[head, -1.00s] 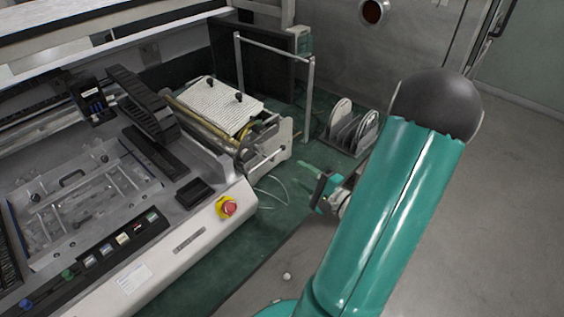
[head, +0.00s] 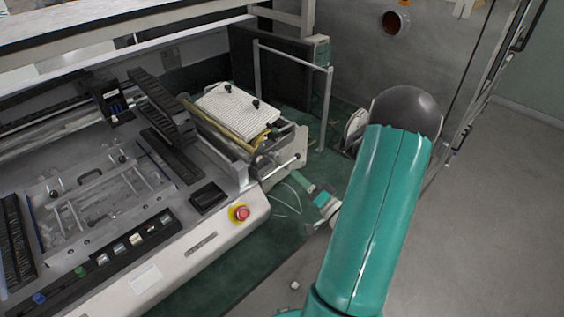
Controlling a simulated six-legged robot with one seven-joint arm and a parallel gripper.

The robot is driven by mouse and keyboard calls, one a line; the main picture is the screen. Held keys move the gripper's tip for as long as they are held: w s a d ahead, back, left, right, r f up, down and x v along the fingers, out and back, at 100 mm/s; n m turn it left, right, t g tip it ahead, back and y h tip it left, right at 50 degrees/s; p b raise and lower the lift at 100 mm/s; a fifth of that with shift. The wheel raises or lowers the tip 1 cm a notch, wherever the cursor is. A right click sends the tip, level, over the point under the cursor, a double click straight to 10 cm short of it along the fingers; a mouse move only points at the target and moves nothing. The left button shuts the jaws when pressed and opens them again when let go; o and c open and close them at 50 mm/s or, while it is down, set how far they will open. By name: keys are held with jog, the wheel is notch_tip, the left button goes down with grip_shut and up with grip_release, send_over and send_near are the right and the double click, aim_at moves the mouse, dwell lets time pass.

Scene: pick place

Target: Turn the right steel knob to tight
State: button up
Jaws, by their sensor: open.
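A large grey and white machine (head: 185,262) fills the left side. At its right end is a side plate with a short metal rod (head: 285,164) that ends in a small dark tip near the plate's edge. I cannot tell for sure which part is the right steel knob, nor how tight it is. My gripper (head: 299,181), with teal fingers, is open and empty. In the picture it is just below and right of that side plate, with a visible gap. My teal arm hides part of the gripper's wrist.
A red and yellow stop button (head: 240,212) sits on the machine's front corner. A white ribbed plate (head: 228,109) with black knobs lies above the side plate. A metal rail frame (head: 326,110) stands behind. Thin white cables lie on the green floor. Grey floor at right is clear.

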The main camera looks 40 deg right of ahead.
aim_at(277, 158)
jog(key=x, duration=0.8)
jog(key=shift+w, duration=0.1)
grip_shut()
jog(key=shift+m, duration=0.3)
jog(key=m+h, duration=0.1)
jog(key=m, duration=0.2)
jog(key=m+h, duration=0.1)
jog(key=m, duration=0.2)
jog(key=shift+a, duration=0.1)
jog(key=m+g+h, duration=0.1)
jog(key=m, duration=0.6)
jog(key=shift+r, duration=0.1)
jog(key=shift+m+g+h, duration=0.3)
